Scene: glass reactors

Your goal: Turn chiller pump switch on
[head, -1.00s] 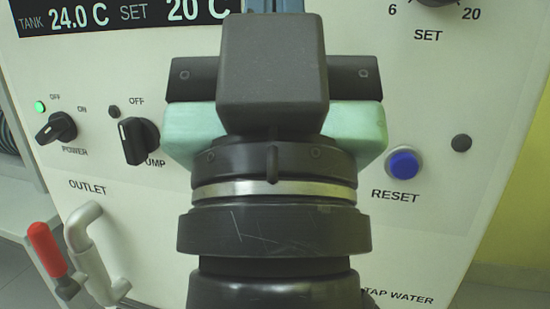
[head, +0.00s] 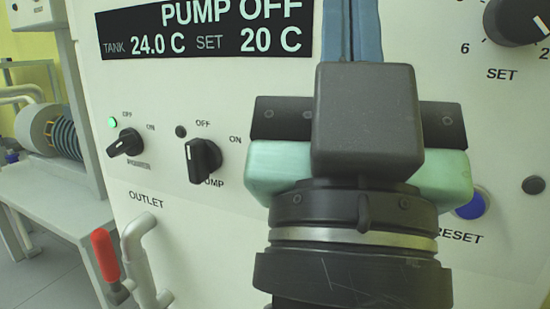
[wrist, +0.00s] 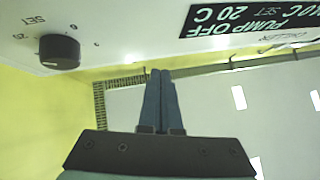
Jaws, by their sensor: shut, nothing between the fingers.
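The pump switch (head: 203,160) is a black rotary knob on the white chiller panel (head: 250,100), left of my arm in the head view. Its pointer stands upright, toward OFF, and the lamp (head: 181,131) beside it is dark. The display (head: 205,27) reads PUMP OFF, tank 24.0 C, set 20 C. My gripper (head: 352,30) points upward in front of the panel, to the right of and above the pump switch, apart from it. In the wrist view its blue-grey fingers (wrist: 160,98) are together and empty. The pump switch is not in the wrist view.
The power switch (head: 125,143) with a lit green lamp (head: 112,122) is left of the pump switch. The blue reset button (head: 471,204) is partly behind my gripper. A set knob (head: 518,20) is upper right. A red-handled outlet valve (head: 104,255) juts out at lower left.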

